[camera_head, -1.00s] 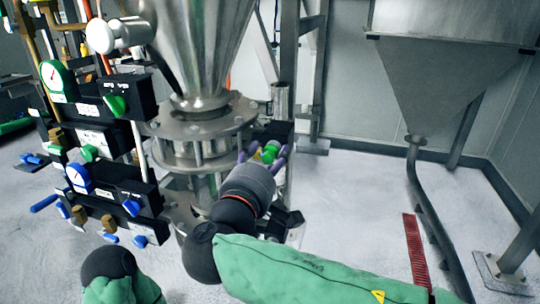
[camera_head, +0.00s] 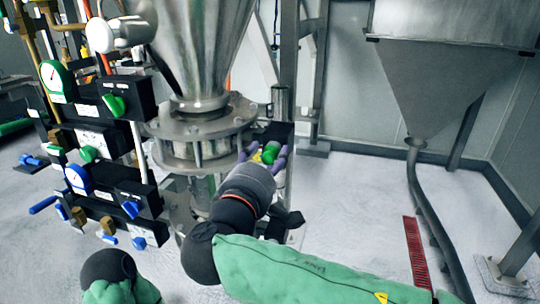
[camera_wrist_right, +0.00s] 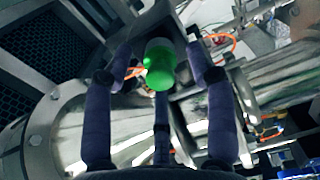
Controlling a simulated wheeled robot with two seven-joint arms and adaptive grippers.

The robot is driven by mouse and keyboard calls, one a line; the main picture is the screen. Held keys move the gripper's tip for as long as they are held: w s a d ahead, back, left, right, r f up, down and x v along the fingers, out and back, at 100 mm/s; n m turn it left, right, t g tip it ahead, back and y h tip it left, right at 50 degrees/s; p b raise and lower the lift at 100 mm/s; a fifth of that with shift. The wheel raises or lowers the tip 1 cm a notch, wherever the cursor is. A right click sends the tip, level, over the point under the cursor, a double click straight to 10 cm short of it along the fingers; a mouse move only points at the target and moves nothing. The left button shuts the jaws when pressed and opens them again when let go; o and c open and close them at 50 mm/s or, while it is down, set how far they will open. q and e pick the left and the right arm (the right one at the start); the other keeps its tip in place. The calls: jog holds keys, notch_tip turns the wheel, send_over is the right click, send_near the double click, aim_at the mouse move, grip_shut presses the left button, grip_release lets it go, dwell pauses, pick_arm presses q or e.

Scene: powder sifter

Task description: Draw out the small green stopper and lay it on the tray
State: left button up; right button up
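The small green stopper (camera_head: 271,151) stands at the dark fitting beside the steel sifter flange (camera_head: 242,106). It also shows in the right wrist view (camera_wrist_right: 159,65), in the middle between my fingers. My right gripper (camera_head: 264,156) has its purple fingers spread around the stopper. In the right wrist view, gaps show between the stopper and the side fingers of my right gripper (camera_wrist_right: 160,62); the third finger lies below it. The stopper's far end and its seat are hidden. I cannot make out the tray. My left gripper is not in view.
A valve panel (camera_head: 118,100) with gauges and green and blue knobs stands at the left. The steel hopper (camera_head: 205,45) rises behind my right gripper. A grey upright post (camera_head: 288,70) stands close by. The floor at the right (camera_head: 360,190) is mostly clear.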

aim_at(267, 160)
grip_shut()
jog(key=shift+s+a, duration=0.1)
jog(key=shift+s, duration=0.05)
jog(key=shift+b+v, duration=0.7)
jog(key=shift+v, duration=2.15)
